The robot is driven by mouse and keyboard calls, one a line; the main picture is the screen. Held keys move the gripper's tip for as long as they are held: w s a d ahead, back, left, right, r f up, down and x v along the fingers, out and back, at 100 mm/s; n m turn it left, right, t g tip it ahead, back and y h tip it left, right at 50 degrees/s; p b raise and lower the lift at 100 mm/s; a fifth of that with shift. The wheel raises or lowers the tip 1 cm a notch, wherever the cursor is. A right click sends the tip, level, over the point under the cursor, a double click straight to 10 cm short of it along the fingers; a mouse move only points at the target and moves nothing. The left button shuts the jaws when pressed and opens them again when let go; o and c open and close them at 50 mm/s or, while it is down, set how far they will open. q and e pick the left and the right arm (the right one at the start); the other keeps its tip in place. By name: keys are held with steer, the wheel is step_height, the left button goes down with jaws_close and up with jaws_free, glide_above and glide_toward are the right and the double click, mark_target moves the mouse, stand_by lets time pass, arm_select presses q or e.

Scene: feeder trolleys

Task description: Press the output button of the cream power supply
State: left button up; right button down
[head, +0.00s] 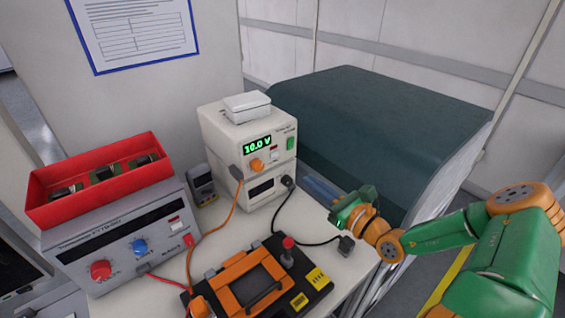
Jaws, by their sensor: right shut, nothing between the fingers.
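The cream power supply (222,138) stands at the back of the bench, on top of another cream unit (228,190). Its display (257,145) is lit green and reads 10.0 V. An orange knob (257,165) is below the display, and a green button (290,143) is at the right of the front. The button's label is too small to read. My right gripper (338,208) is shut and empty, in front and to the right of the supply, apart from the button. My left gripper is out of view.
A grey supply (120,245) with red and blue knobs carries a red bin (100,172) at left. A black and orange device (255,280) is in front, and a meter (201,185) stands behind. Orange and black cables cross the bench. A dark green covered box (380,125) is at right.

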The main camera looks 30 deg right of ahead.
steer(key=b, duration=0.4)
glide_toward(275, 154)
steer(key=w, duration=0.2)
steer(key=w+p, duration=0.2)
steer(key=shift+a+r, duration=0.15)
steer(key=shift+r, duration=0.15)
steer(key=shift+w+a+f+p, duration=0.1)
steer(key=shift+w+f+p, duration=0.1)
steer(key=shift+w, duration=0.35)
steer(key=shift+w+a+f+p, duration=0.1)
steer(key=shift+w+p, duration=0.05)
steer(key=shift+w, duration=0.45)
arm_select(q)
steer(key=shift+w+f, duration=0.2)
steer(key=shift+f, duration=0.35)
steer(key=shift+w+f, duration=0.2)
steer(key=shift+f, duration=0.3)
arm_select(e)
steer(key=shift+w+f, duration=0.1)
steer(key=shift+w, duration=0.2)
